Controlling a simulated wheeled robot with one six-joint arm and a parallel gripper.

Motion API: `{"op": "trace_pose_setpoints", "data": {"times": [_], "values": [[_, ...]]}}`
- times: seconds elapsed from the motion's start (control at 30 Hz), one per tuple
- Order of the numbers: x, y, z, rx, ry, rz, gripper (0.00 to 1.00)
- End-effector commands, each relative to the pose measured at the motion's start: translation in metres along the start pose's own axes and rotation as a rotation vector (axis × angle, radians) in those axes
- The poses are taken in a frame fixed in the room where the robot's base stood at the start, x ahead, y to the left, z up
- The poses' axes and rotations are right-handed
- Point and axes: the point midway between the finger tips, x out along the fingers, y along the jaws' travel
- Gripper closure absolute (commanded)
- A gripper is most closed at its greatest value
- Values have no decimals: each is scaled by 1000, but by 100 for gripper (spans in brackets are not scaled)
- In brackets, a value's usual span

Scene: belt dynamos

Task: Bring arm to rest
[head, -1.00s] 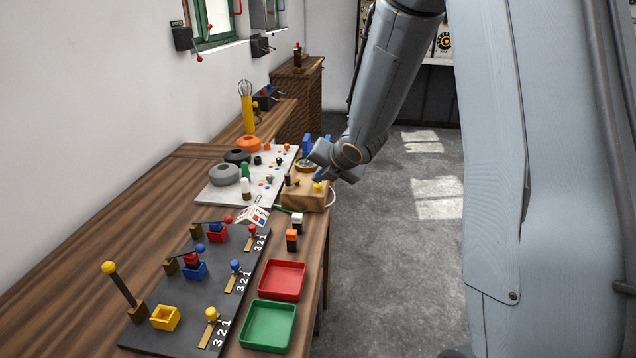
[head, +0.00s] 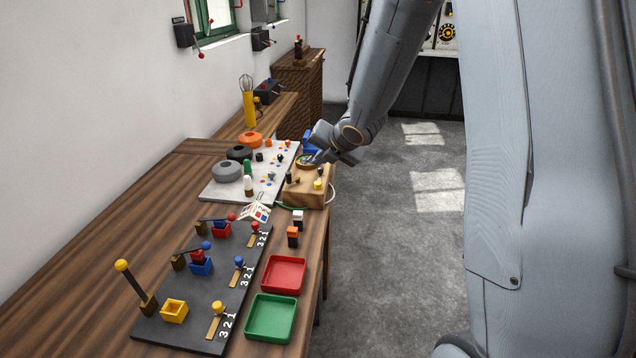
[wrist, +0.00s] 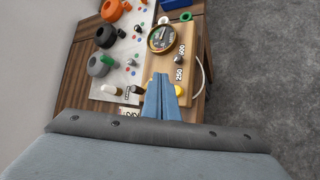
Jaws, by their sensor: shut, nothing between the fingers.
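My gripper (wrist: 162,78) is shut and empty in the wrist view, its two blue fingers together above the wooden meter box (wrist: 187,58). The box carries a round dial (wrist: 161,38), dark knobs and a yellow knob (wrist: 180,90). In the head view my arm reaches down from the top right. My gripper (head: 318,156) is there above the far part of the meter box (head: 303,198), and the arm partly hides it. I cannot tell the exact gap between fingers and box.
The bench (head: 95,245) holds a dark board (head: 200,292) with levers, a red tray (head: 284,274), a green tray (head: 270,318) and a white board (head: 218,190) with round grey, black and orange parts. The floor (head: 400,260) right of the bench is open.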

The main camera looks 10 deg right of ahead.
Motion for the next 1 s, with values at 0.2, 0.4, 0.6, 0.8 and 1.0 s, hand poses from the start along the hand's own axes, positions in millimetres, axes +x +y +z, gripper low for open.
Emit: {"op": "trace_pose_setpoints", "data": {"times": [0.2,0.4,0.6,0.8,1.0], "values": [[-5,-6,-4,96,-3,-27,100],[-35,-38,-30,617,-36,-176,100],[-80,-77,-84,1294,-124,-369,100],[-128,-105,-152,1926,-269,-570,100],[-162,-116,-203,2331,-412,-721,100]]}}
